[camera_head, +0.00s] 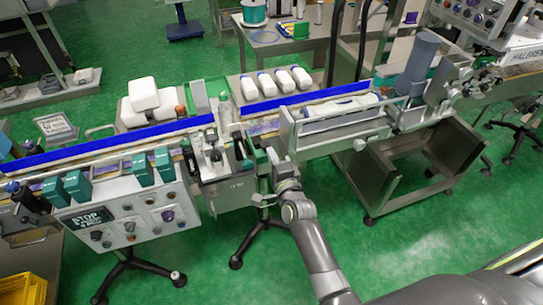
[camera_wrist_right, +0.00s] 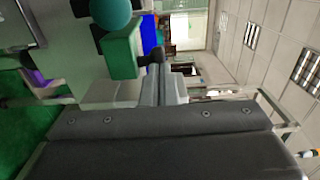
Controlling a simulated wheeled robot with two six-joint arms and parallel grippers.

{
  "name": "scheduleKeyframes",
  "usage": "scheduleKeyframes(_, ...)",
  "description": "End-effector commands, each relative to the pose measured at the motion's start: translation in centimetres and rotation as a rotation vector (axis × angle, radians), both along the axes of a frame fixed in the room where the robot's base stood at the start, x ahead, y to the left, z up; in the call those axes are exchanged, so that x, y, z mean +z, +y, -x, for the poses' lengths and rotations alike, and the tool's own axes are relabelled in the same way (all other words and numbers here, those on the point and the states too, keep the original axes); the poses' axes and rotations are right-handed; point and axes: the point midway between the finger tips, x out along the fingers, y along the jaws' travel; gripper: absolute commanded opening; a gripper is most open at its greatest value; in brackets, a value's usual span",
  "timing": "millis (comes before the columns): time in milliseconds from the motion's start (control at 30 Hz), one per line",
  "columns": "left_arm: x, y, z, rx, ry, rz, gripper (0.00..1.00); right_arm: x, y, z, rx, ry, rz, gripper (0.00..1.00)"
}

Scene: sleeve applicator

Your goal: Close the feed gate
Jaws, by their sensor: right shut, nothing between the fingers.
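The feed gate is hard to make out. A metal mechanism (camera_head: 210,150) with dark and green parts stands at the break between the blue conveyor rails, and I cannot tell whether a gate there is open or closed. My right gripper (camera_head: 266,178) is shut and empty just right of this mechanism, at the conveyor's front side. In the right wrist view, its fingers (camera_wrist_right: 165,88) are together, close to a green block (camera_wrist_right: 122,48) with a teal round knob (camera_wrist_right: 110,12) beside it. I cannot tell whether they touch. My left gripper is not in view.
A control panel (camera_head: 125,226) with buttons and a stop sign is at the left. A grey cylinder (camera_head: 418,62) rises at the right. A yellow crate (camera_head: 28,288) is at lower left. Green floor is open in front.

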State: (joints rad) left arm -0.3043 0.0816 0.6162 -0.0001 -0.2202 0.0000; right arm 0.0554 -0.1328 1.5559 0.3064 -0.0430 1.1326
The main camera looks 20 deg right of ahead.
Motion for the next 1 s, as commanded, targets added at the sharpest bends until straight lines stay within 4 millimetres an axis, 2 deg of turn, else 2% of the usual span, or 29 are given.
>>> scheduleKeyframes(167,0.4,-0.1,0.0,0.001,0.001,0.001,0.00,0.2,0.1,-0.5,0.002,0.000,0.001,0.00)
scheduleKeyframes(533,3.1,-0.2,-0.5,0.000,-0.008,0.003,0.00,0.3,0.3,-4.8,0.004,-0.001,0.001,0.00)
scheduleKeyframes(800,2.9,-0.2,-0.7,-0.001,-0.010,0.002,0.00,0.0,0.4,-8.6,0.004,-0.002,0.002,0.00)
scheduleKeyframes(1000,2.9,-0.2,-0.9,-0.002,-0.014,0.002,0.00,0.0,0.3,-10.0,0.000,-0.001,0.001,0.00)
